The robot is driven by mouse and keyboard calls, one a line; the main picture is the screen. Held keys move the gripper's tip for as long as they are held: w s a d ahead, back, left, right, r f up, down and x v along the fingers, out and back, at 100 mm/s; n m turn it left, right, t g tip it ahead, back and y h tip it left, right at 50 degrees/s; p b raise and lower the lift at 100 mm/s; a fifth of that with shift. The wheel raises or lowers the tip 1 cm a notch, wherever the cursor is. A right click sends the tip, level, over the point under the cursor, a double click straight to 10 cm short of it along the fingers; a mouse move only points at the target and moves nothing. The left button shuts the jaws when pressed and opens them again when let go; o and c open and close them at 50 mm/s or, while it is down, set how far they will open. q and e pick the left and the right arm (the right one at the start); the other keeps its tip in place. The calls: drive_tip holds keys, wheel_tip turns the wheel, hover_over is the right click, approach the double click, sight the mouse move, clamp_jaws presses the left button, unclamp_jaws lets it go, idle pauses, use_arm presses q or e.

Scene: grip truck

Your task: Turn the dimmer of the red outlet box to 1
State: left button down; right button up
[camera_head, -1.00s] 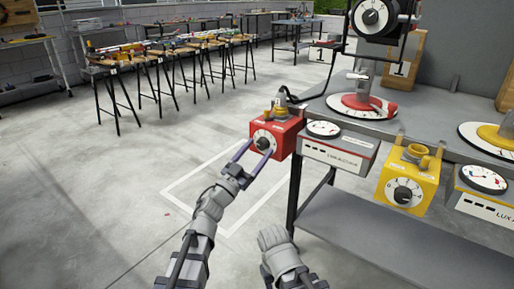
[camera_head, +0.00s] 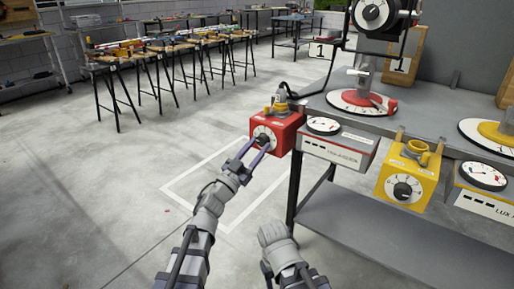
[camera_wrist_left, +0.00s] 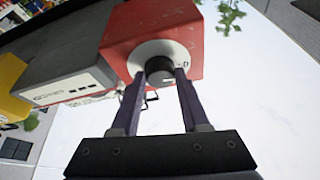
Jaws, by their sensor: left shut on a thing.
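The red outlet box (camera_head: 284,127) hangs at the left end of the grey bench. Its dimmer is a dark knob (camera_head: 264,140) on a white dial on the front face. My left gripper (camera_head: 260,146) is at the box front with its fingers around the knob. In the left wrist view the two dark fingers (camera_wrist_left: 159,84) stand on either side of the black knob (camera_wrist_left: 160,72), shut on it. The red box (camera_wrist_left: 165,30) fills the upper middle there. The dial's numbers are mostly hidden or too small to read. My right gripper is not clearly in view; only part of the right arm shows at the bottom.
A grey meter (camera_head: 338,147) stands right of the red box, then a yellow outlet box (camera_head: 409,172) with its own dial. A red-based dial stand (camera_head: 361,102) is on the bench (camera_head: 404,122). The floor left of the bench is clear.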

use_arm(q)
drive_tip(key=shift+m, duration=0.3)
drive_tip(key=m+g+h, duration=0.1)
drive_tip(key=m, duration=0.1)
drive_tip(key=m+h+p, duration=0.1)
drive_tip(key=m, duration=0.1)
drive_tip(key=shift+w+a+r+m+g, duration=0.15)
drive_tip(key=shift+w+m+g, duration=0.05)
drive_tip(key=shift+m+g, duration=0.2)
drive_tip(key=shift+a+m+g+h+p, duration=0.1)
drive_tip(key=shift+m+g+h+p, duration=0.4)
drive_tip(key=shift+m, duration=0.8)
drive_tip(key=shift+a+m+g+h+p, duration=0.1)
drive_tip(key=shift+m+g+p, duration=0.1)
drive_tip(key=shift+m+g, duration=0.85)
drive_tip(key=shift+m, duration=0.55)
drive_tip(key=shift+c, duration=2)
unclamp_jaws()
drive_tip(key=shift+d, duration=0.1)
